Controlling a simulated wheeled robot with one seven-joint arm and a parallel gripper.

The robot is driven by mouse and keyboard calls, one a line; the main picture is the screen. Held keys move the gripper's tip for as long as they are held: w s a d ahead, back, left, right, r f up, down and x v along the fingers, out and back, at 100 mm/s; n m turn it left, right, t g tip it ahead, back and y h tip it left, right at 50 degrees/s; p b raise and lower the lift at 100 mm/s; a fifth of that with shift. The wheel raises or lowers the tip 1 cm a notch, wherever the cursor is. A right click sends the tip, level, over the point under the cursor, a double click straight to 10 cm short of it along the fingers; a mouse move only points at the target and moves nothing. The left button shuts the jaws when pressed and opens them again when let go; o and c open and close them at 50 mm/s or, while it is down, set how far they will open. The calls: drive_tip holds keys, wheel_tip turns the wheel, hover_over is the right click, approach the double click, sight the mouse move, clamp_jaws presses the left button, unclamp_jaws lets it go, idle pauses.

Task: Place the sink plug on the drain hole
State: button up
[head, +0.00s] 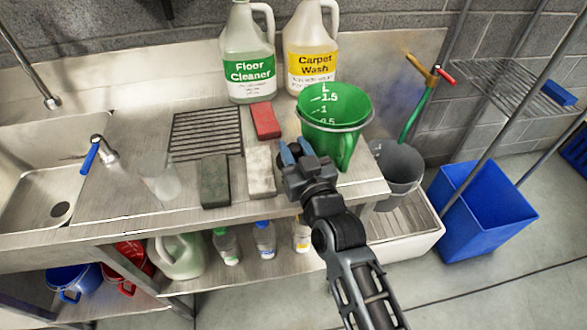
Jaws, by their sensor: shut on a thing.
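The drain hole (60,209) is a dark round opening in the floor of the steel sink basin (32,190) at the far left. Nothing covers it. My gripper (294,150) is far to the right of the sink, over the right part of the counter, beside the green measuring jug and the white pad. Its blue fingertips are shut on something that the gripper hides. I cannot make out a sink plug anywhere, so I cannot tell whether it is the thing held.
The green jug (335,108), pads in red (265,120), white (260,172) and dark grey (215,180), a black rack (206,133) and a clear cup (160,184) stand on the counter. Two large bottles (248,60) stand behind. A blue-handled tap (98,150) stands beside the basin.

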drive_tip(key=shift+f+b, duration=1.6)
drive_tip(key=shift+f, duration=1.05)
drive_tip(key=shift+f, duration=0.2)
drive_tip(key=o, duration=1.1)
drive_tip(key=shift+c, duration=0.2)
drive_tip(key=shift+r, duration=0.15)
drive_tip(key=shift+r, duration=0.1)
drive_tip(key=b+v, duration=0.2)
drive_tip(key=v, duration=1)
drive_tip(key=shift+b, duration=0.3)
